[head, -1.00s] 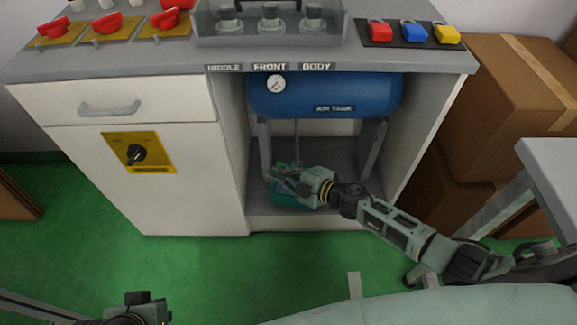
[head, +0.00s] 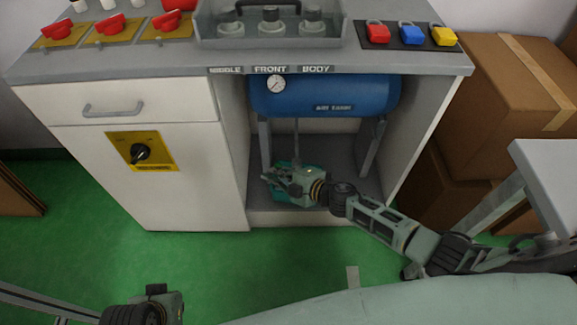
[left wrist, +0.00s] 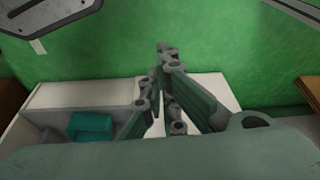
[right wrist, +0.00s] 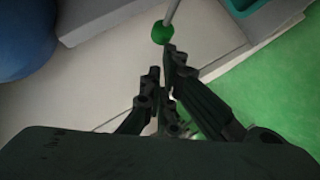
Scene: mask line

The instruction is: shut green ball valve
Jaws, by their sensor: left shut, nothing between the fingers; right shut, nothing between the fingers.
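A green ball (right wrist: 161,33) on a thin grey rod (right wrist: 173,10) shows at the top of the right wrist view, just beyond the fingertips. I cannot tell whether they touch. My right gripper (head: 267,181) is shut and empty, inside the open cabinet bay below the blue air tank (head: 325,95). It also shows in the right wrist view (right wrist: 163,68). In the head view it hides the ball, and the rod (head: 296,140) comes down behind it. My left gripper (head: 158,289) is low at the bottom left, far from the valve. It is shut and empty in the left wrist view (left wrist: 162,65).
A teal box (head: 287,212) stands on the bay floor under my right gripper. The bay's side walls and the tank's legs (head: 373,147) bound the space. A yellow switch plate (head: 125,140) is on the cabinet door. Cardboard boxes (head: 510,90) stand to the right.

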